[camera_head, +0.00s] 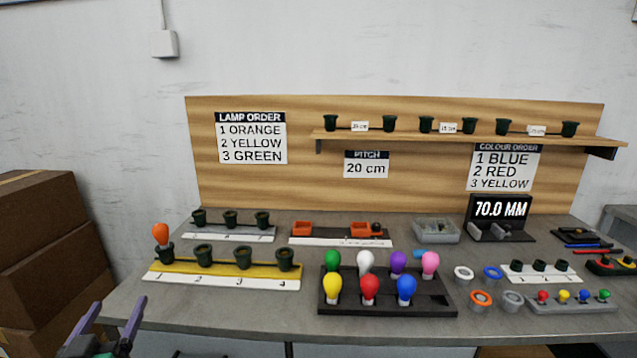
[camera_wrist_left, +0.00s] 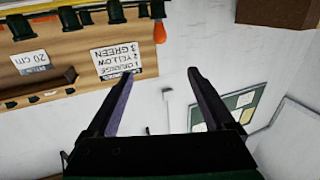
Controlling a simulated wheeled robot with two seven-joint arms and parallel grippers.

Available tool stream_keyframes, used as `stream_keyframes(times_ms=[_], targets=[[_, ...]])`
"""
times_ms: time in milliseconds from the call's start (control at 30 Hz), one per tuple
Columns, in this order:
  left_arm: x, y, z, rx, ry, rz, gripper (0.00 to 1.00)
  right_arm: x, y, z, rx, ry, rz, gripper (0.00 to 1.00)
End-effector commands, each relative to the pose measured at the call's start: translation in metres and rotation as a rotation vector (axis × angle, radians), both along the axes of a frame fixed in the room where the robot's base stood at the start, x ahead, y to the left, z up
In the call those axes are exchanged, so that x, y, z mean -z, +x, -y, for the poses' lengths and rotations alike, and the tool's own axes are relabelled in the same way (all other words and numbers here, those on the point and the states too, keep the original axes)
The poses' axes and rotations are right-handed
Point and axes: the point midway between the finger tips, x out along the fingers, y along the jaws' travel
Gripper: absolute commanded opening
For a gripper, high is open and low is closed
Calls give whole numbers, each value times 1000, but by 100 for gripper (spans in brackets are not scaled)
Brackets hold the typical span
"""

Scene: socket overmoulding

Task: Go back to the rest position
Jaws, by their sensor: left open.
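My left gripper (camera_head: 108,322) is at the lower left of the head view, in front of the bench's left front corner. Its two fingers are spread with nothing between them. In the left wrist view the same gripper (camera_wrist_left: 157,88) is open and empty, with the wall behind it. An orange lamp (camera_head: 161,235) stands in the first socket of the yellow strip (camera_head: 222,275); it also shows in the left wrist view (camera_wrist_left: 159,32). The other sockets on that strip are empty. My right gripper is not in view.
A black tray (camera_head: 435,304) holds several coloured lamps mid-bench. Rings, a grey bin (camera_head: 436,231) and a display (camera_head: 500,210) are to the right. A wooden board (camera_head: 400,180) with a shelf stands behind. Brown boxes (camera_head: 38,250) are stacked left of the bench.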

Motion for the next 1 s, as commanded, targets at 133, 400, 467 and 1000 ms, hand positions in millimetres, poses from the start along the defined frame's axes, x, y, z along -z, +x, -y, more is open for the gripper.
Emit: stream_keyframes(times_ms=[133,400,467,1000], targets=[[22,1,7,2,-21,-87,87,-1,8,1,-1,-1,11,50],[83,-7,33,30,-62,-345,87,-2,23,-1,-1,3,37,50],[100,-11,42,45,-73,-420,87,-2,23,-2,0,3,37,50],[233,-127,160,390,-76,-1232,87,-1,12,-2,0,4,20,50]])
